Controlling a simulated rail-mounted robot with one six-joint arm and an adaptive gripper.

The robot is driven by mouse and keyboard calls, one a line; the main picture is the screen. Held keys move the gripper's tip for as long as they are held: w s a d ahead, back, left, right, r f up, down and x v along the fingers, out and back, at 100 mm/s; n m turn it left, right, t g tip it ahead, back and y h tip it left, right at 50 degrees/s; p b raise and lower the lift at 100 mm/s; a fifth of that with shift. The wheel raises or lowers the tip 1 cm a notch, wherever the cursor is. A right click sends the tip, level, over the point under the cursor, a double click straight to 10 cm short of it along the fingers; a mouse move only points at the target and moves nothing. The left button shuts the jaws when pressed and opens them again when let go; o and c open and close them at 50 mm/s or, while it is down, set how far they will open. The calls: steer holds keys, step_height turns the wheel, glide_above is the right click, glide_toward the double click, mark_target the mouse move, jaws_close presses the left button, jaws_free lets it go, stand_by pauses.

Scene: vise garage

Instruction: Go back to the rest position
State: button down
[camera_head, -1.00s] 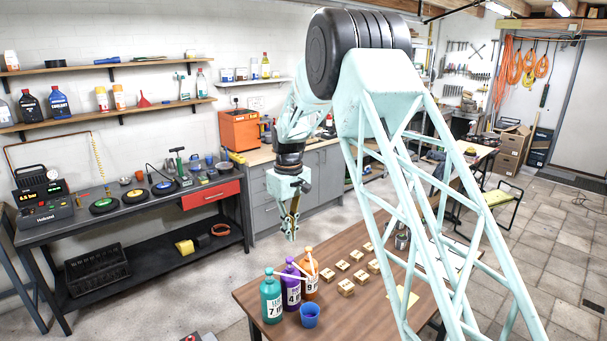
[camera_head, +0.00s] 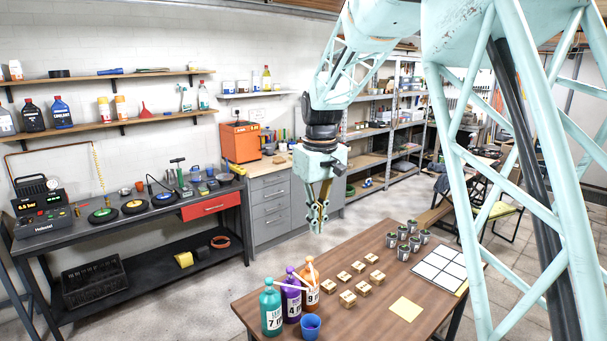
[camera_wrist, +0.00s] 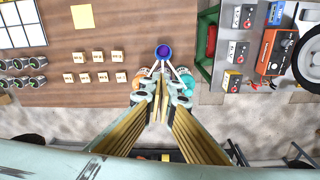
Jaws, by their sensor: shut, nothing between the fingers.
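My gripper (camera_head: 318,222) hangs pointing down in the head view, in the air behind the wooden table (camera_head: 357,323) and clear of it. Its fingers are shut with nothing between them. In the wrist view my gripper (camera_wrist: 160,100) shows its fingers together at the middle, in front of the bottles and partly hiding them. My arm reaches across the upper right of the head view.
On the table stand teal (camera_head: 272,308), purple (camera_head: 291,298) and orange (camera_head: 310,285) bottles, a blue cup (camera_head: 310,326), several wooden blocks (camera_head: 348,298), a yellow sheet (camera_head: 405,309), several small cans (camera_head: 403,233) and a white grid (camera_head: 440,268). A workbench (camera_head: 140,222) stands at left.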

steer(key=s+d+r+m+b, duration=0.1)
steer(key=s+d+r+b, duration=0.2)
steer(key=s, duration=0.5)
steer(key=s+d+r+m+t, duration=0.1)
steer(key=s+d+r, duration=0.35)
steer(key=s, duration=0.45)
steer(key=s+d+r+m+b, duration=0.15)
steer(key=s+d, duration=0.25)
steer(key=s, duration=0.4)
steer(key=s+d+f+m+b, duration=0.1)
steer(key=s+d+f, duration=0.1)
steer(key=s, duration=0.7)
steer(key=s+d+f+t+b, duration=0.1)
steer(key=s+f+b, duration=0.1)
steer(key=s, duration=0.7)
steer(key=s+d+f+m+t+b, duration=0.1)
steer(key=s+d+f+b, duration=0.1)
steer(key=s, duration=0.7)
steer(key=shift+d+f+m, duration=0.35)
